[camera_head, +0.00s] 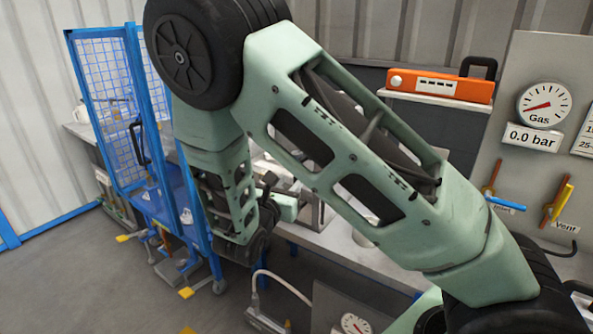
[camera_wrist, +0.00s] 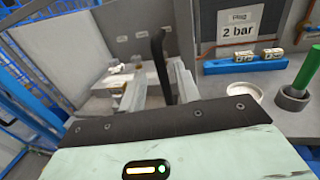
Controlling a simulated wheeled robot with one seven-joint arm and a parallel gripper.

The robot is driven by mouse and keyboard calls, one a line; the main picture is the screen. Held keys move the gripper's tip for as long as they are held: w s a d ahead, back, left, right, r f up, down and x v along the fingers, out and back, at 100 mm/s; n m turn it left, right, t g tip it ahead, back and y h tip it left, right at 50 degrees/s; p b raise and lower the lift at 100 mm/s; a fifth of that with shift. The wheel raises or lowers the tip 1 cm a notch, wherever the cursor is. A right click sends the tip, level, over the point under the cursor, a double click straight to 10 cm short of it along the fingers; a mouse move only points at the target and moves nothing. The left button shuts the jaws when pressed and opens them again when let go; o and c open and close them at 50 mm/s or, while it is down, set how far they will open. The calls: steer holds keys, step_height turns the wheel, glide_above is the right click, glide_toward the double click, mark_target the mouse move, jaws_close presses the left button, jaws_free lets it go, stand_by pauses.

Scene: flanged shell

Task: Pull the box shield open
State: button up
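A grey box with upright panels (camera_wrist: 70,45) fills the left and middle of the wrist view; I cannot tell for sure which panel is the shield. An upright black handle (camera_wrist: 158,52) stands in front of it. My gripper (camera_wrist: 158,90) has its two pale fingers apart, one on each side of the handle's lower part. I see no clear contact between fingers and handle. In the head view my arm hides most of this area; part of a grey box (camera_head: 311,212) shows beside my gripper's end (camera_head: 286,207).
A blue mesh-sided cart (camera_head: 76,55) stands at the left. In the wrist view a "2 bar" sign (camera_wrist: 237,31), a blue block (camera_wrist: 229,67), a white round dish (camera_wrist: 243,92) and a green-handled part (camera_wrist: 305,74) are to the right. An orange case (camera_head: 440,86) sits on a shelf.

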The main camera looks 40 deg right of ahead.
mark_target(295, 175)
steer(key=shift+p+x, duration=0.45)
steer(key=shift+x, duration=2.3)
jaws_close()
